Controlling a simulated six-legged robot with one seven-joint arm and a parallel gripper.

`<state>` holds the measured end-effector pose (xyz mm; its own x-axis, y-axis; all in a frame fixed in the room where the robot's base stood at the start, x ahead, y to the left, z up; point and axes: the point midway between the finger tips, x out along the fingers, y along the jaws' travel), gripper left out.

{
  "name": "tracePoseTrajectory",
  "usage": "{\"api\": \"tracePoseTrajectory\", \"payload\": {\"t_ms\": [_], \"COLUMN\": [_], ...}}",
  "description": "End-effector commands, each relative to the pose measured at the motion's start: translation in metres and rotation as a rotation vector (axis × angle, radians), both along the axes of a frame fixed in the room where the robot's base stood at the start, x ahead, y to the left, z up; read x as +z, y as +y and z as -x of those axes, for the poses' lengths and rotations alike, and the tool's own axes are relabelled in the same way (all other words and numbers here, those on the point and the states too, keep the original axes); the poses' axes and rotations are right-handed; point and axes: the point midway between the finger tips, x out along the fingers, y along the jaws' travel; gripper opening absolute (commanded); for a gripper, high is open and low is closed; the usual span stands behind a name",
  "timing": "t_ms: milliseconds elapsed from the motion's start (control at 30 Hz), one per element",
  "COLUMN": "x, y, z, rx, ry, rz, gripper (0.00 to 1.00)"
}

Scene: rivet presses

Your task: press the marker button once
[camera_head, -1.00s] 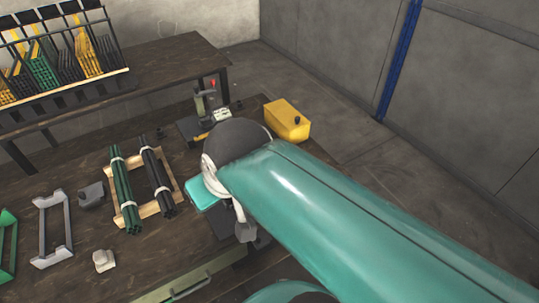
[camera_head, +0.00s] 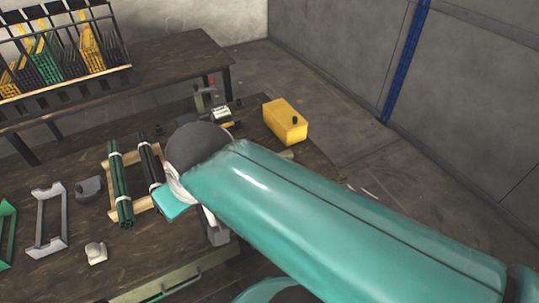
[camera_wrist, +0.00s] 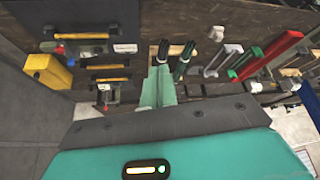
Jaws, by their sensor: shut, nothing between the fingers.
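A yellow box (camera_head: 284,124) with a small black button (camera_head: 295,119) on top stands on the far right of the dark bench in the head view. The box also shows at the left edge of the wrist view (camera_wrist: 45,68). I cannot read any label naming the marker button. In the wrist view my gripper (camera_wrist: 158,72) shows as two pale green fingers, shut and empty, pointing over the bench near the dark rods. It is apart from the yellow box, to its right in that view.
A press (camera_head: 206,99) with a red tip stands left of the yellow box. Green rods (camera_head: 120,185) and dark rods (camera_head: 150,163) lie on a wooden frame. A grey bracket (camera_head: 46,220) lies at left. A rack (camera_head: 66,89) of parts stands on the back table.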

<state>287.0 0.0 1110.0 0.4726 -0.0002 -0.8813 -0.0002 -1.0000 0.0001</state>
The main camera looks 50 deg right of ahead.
Motion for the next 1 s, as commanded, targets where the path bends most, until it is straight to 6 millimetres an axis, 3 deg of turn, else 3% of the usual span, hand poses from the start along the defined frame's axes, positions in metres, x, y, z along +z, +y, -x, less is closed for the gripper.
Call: {"api": "tracePoseTrajectory", "payload": {"t_ms": [233,367,567,700,1000], "x": [0.0,0.001,-0.004,-0.015,-0.049], "y": [-0.005,-0.024,-0.086,-0.14,-0.268], "z": [-0.004,-0.019,-0.054,-0.072,-0.078], "rx": [-0.01,-0.05,-0.129,-0.179,-0.276], "ry": [0.007,0.033,0.099,0.144,0.2], "rz": [0.006,0.024,0.051,0.049,-0.003], "gripper": [0.0,0.0,0.0,0.0,0.0]}}
